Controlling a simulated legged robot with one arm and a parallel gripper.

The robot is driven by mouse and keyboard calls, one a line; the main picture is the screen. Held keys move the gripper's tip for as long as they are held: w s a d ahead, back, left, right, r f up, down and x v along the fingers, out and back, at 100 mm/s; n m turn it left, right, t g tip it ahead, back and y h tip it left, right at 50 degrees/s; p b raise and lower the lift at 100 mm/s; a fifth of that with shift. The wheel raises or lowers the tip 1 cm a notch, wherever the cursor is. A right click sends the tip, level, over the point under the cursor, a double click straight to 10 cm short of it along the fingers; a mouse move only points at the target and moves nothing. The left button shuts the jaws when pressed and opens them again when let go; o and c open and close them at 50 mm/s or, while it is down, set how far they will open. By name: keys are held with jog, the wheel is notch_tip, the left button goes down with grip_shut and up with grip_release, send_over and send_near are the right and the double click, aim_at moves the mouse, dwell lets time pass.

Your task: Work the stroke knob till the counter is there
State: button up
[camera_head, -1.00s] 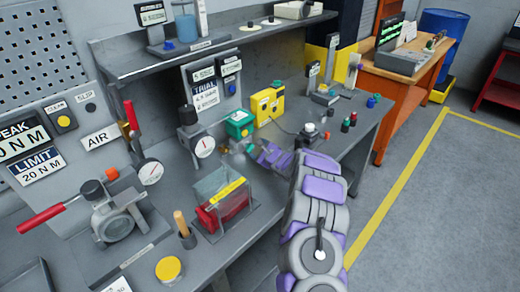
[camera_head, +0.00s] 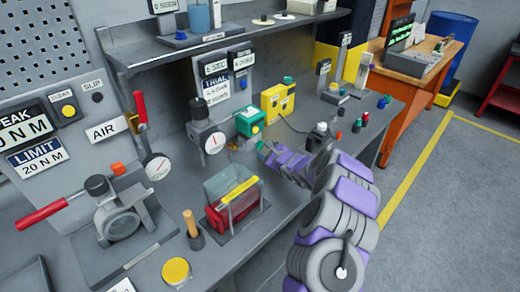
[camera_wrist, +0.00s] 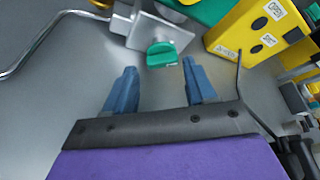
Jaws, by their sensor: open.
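A teal knob (camera_wrist: 162,54) on a grey metal block shows ahead of my gripper (camera_wrist: 158,78) in the wrist view. The fingers are open, apart on either side of the knob's near end, and I see no contact. In the head view my gripper (camera_head: 268,152) is at the bench just below a green box (camera_head: 250,120), and my wrist hides part of that spot. Which knob is the stroke knob is not readable. Small displays (camera_head: 214,68) stand above a TRIAL card (camera_head: 216,87); their text is too small to read surely, and I cannot tell which is the counter.
A yellow box (camera_head: 278,102) stands right of the green box, with a cable. A dial gauge (camera_head: 213,143) is to the left. A red part in a clear guard (camera_head: 234,200) sits nearer. Several small buttons (camera_head: 356,124) line the right of the bench.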

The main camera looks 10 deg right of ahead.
jog(key=shift+s+d, duration=0.65)
jog(key=shift+s, duration=0.05)
jog(key=shift+s+d+r+b, duration=0.35)
jog(key=shift+s+d, duration=0.4)
jog(key=shift+d, duration=0.05)
jog(key=shift+s+a+r, duration=0.15)
jog(key=shift+s, duration=0.6)
jog(key=shift+v, duration=0.8)
jog(key=shift+s+d+r, duration=0.2)
jog(key=shift+s+d, duration=0.4)
jog(key=shift+s, duration=0.05)
jog(key=shift+v, duration=3.9)
